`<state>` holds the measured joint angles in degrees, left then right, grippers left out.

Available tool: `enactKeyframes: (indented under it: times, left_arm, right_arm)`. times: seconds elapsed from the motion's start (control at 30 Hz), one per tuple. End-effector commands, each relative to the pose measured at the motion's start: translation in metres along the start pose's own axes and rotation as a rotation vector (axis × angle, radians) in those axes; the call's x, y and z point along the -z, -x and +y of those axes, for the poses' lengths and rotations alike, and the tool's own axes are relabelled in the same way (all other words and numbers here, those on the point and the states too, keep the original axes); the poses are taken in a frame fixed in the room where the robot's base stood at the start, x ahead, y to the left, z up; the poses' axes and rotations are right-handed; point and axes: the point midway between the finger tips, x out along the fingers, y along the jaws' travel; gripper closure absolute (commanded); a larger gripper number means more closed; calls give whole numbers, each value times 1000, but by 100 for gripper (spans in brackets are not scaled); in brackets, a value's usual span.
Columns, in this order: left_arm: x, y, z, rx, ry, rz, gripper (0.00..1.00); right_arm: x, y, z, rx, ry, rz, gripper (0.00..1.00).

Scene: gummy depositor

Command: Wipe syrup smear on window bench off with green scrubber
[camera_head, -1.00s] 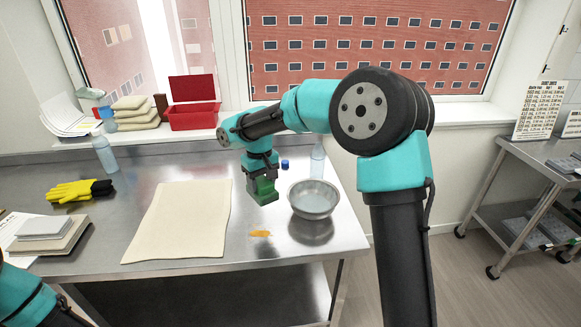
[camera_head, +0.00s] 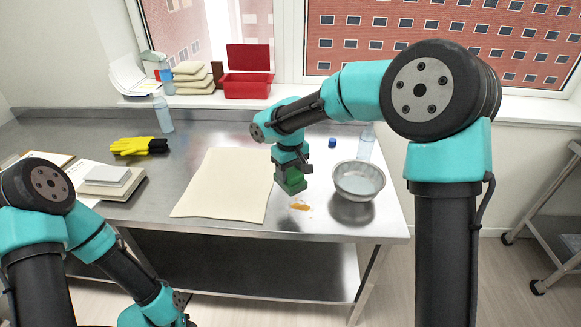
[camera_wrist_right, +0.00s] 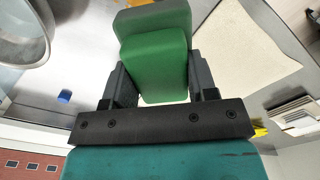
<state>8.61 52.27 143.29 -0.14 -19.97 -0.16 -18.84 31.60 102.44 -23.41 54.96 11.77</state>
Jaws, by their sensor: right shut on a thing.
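The syrup smear (camera_head: 300,206) is a small orange-brown patch on the steel window bench (camera_head: 200,165), between the cream mat and the metal bowl. My right gripper (camera_head: 291,178) is shut on the green scrubber (camera_head: 292,186), just behind the smear in the head view. The scrubber also shows between the two fingers in the right wrist view (camera_wrist_right: 160,65). I cannot tell whether it touches the bench. The smear is not visible in the wrist view. My left gripper (camera_head: 182,312) is low at the bottom edge, in front of the bench, and its fingers are unclear.
A metal bowl (camera_head: 358,182) stands right of the smear, with a clear bottle (camera_head: 366,142) and blue cap (camera_head: 332,142) behind it. A cream mat (camera_head: 222,190) lies left. Yellow gloves (camera_head: 138,146), books (camera_head: 108,180) and a red box (camera_head: 246,86) are farther off.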

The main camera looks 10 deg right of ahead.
Motion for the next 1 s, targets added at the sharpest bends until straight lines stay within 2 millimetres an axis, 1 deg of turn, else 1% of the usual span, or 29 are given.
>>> enactKeyframes:
  times: [0.2, 0.4, 0.7, 0.87, 1.0]
  left_arm:
    - [0, 0, 0, 0, 0, 0, 57]
    - [0, 0, 0, 0, 0, 0, 57]
    - [0, 0, 0, 0, 0, 0, 57]
    - [0, 0, 0, 0, 0, 0, 57]
    - [0, 0, 0, 0, 0, 0, 57]
  right_arm:
    - [0, -22, 0, 1, -2, -3, 66]
    - [0, -31, 0, 0, -2, -1, 66]
    - [0, -32, 0, 1, -2, 0, 66]
    - [-3, -22, 4, 1, -10, 1, 66]
    - [-3, -22, 4, 1, -10, -1, 66]
